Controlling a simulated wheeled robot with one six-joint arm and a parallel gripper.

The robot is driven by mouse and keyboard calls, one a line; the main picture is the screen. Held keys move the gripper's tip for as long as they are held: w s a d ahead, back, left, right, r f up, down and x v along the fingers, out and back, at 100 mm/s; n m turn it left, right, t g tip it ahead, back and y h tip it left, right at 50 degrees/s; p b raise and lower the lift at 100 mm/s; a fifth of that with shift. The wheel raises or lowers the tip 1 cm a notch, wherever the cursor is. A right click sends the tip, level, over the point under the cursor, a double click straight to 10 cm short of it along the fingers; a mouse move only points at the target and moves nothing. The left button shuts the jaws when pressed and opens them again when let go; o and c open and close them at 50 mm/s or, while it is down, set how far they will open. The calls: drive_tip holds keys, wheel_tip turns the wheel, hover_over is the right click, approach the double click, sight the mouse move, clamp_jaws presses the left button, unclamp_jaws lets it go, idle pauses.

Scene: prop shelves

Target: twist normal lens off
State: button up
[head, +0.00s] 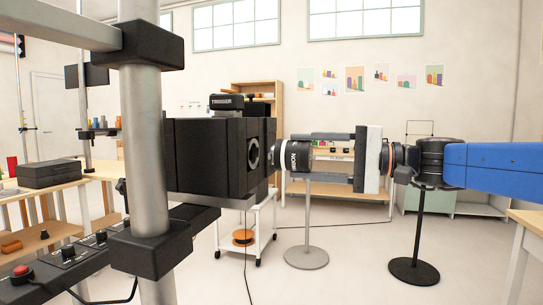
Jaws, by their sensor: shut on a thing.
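A black box-shaped camera (208,155) is mounted on a rig at centre left, with a round silver-rimmed lens mount (253,153) open on its right-hand face. A black lens (298,155) with white lettering and a pale ring lies level just right of the mount. A visible gap separates the lens from the camera face. My gripper (314,156) reaches in from the right, one finger above and one below the lens, and is shut on it. The lens's rear end and the exact finger contact are hard to make out.
A grey vertical post (142,130) with black clamps stands close in front at left. A white cart (247,225) stands below the camera. Thin stands with a grey base (306,257) and a black base (414,271) rise from the floor. A wooden shelf (257,92) is behind.

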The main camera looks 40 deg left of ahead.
drive_tip(key=shift+v, duration=1.45)
drive_tip(key=m, duration=0.2)
drive_tip(key=d+m, duration=0.1)
drive_tip(key=m, duration=0.2)
drive_tip(key=shift+w, duration=0.15)
drive_tip(key=m, duration=0.2)
drive_tip(key=d+m, duration=0.1)
drive_tip(key=shift+w+m, duration=0.15)
drive_tip(key=shift+m, duration=0.25)
drive_tip(key=m, duration=0.2)
drive_tip(key=d+m, duration=0.1)
drive_tip(key=m, duration=0.1)
drive_tip(key=shift+w+m, duration=0.15)
drive_tip(key=shift+m, duration=0.25)
drive_tip(key=m, duration=0.4)
drive_tip(key=shift+w+d+m, duration=0.15)
drive_tip(key=shift+d+m, duration=0.15)
drive_tip(key=shift+d, duration=0.1)
drive_tip(key=shift+f+t+h, duration=0.3)
drive_tip(key=shift+f+h, duration=0.05)
drive_tip(key=shift+h, duration=0.6)
drive_tip(key=shift+f+t+h, duration=0.3)
drive_tip(key=shift+h, duration=0.6)
drive_tip(key=shift+f+t+h, duration=0.3)
drive_tip(key=shift+f+h, duration=0.05)
drive_tip(key=shift+h, duration=0.6)
